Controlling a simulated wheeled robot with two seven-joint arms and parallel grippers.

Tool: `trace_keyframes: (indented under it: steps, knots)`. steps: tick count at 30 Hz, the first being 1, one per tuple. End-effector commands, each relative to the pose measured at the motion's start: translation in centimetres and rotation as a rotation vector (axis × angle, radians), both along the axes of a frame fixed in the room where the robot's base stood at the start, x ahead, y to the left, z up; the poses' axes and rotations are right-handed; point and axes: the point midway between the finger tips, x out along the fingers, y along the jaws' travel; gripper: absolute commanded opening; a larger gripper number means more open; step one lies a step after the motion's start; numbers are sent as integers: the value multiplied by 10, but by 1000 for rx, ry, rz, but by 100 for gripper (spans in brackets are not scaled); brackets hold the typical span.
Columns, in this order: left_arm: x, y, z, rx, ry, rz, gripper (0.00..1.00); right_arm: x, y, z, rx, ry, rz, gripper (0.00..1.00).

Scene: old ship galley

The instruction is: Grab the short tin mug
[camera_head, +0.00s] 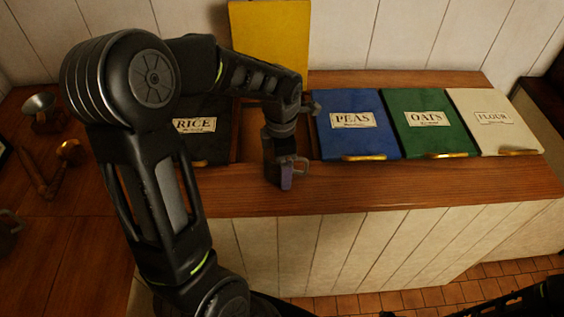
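A dark metal vessel with a handle (8,224) is cut off by the left edge, on the wooden counter. It may be the short tin mug, but I cannot tell. My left gripper (287,172) points down at the front of the open bin (262,130), between the RICE and PEAS lids. Its fingers are small and dark, and I cannot tell whether they are apart or hold anything.
A yellow lid (268,38) stands raised behind the open bin. The RICE (205,143), PEAS (357,140), OATS (428,135) and FLOUR (495,135) lids are closed. A metal funnel-like piece (42,112) and brass pieces (70,152) lie on the left counter.

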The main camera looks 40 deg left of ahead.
Motion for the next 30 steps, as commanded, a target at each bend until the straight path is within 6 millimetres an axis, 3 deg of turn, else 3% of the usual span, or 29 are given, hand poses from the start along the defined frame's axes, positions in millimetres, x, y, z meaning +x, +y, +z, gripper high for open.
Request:
trace_keyframes:
  steps: [10, 30]
  knots:
    - [0, 0, 1, 0, 0, 0, 91, 0, 0, 0, 0, 0, 0, 0]
    - [0, 0, 0, 0, 0, 0, 36, 0, 0, 0, 0, 0, 0, 0]
